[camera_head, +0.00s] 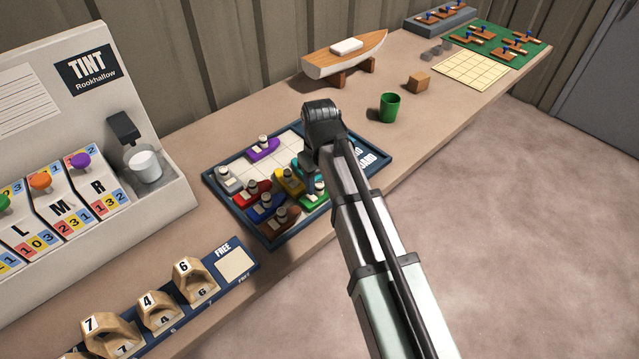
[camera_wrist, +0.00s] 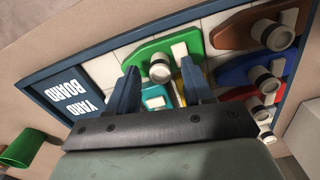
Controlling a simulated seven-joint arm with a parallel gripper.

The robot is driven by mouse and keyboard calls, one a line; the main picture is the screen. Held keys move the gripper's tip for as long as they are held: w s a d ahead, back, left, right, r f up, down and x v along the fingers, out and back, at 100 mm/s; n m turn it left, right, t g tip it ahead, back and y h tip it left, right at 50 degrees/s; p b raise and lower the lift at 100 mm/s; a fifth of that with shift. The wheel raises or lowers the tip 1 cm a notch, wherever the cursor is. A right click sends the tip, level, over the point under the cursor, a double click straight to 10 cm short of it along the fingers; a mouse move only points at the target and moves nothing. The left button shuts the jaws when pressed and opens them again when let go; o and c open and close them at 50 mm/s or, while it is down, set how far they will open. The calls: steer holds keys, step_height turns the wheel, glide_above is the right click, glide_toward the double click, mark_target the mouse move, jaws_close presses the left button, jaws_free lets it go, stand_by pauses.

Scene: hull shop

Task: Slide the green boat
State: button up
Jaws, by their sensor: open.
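The green boat (camera_wrist: 146,50) lies on the yard board (camera_head: 215,184), its white-and-dark funnel standing up. In the head view the green boat (camera_head: 316,197) shows only in part, beside my arm. My gripper (camera_wrist: 160,76) is open over the board, with its two fingers apart. In the wrist view the fingertips reach the green boat's near edge, one on either side of its funnel. I cannot tell whether they touch it. A teal boat (camera_wrist: 154,97) shows between the fingers, partly hidden by my gripper.
Red (camera_head: 253,191), blue (camera_head: 266,207), brown (camera_head: 281,220), yellow (camera_head: 289,181), purple (camera_head: 262,150) and grey (camera_head: 229,182) boats crowd the board. Its raised dark blue rim surrounds them. A green cup (camera_head: 389,107) and a wooden block (camera_head: 418,82) stand beyond it. Some pale cells are bare.

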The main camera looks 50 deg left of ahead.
steer(key=shift+f, duration=0.7)
steer(key=shift+c, duration=0.5)
jaws_close()
